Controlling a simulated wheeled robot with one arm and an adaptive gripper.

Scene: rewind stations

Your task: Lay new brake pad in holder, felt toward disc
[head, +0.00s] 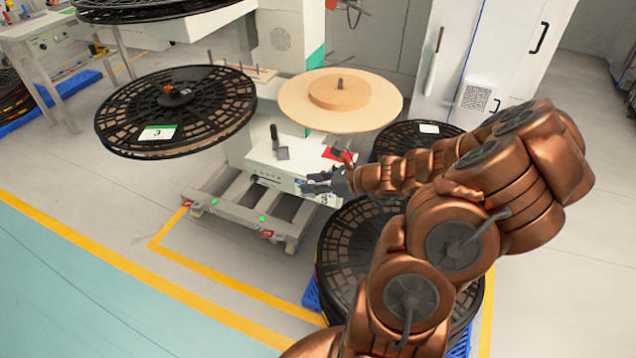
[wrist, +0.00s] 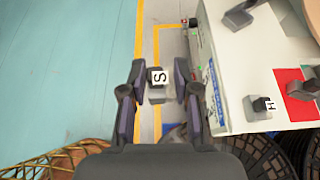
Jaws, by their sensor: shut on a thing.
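My gripper (head: 318,183) is shut on a small grey block with a white label marked S, the pad (wrist: 159,92), seen between the fingers in the wrist view. It hangs beside the front of the white machine (wrist: 228,62), clear of its top. The pad's felt side cannot be told. A grey block with an H label (wrist: 258,106) sits on the machine top. A dark block (wrist: 302,90) lies on a red patch (wrist: 291,112), which also shows in the head view (head: 330,151). Another dark block (wrist: 238,17) stands farther along. I cannot tell which part is the holder, and the disc is not identifiable.
A tan disc-shaped flange (head: 300,100) and a black reel (head: 205,120) overhang the machine area. Stacked black reels (head: 345,260) stand below my arm on a blue pallet (head: 311,294). Yellow-lined floor (head: 165,245) is free at left.

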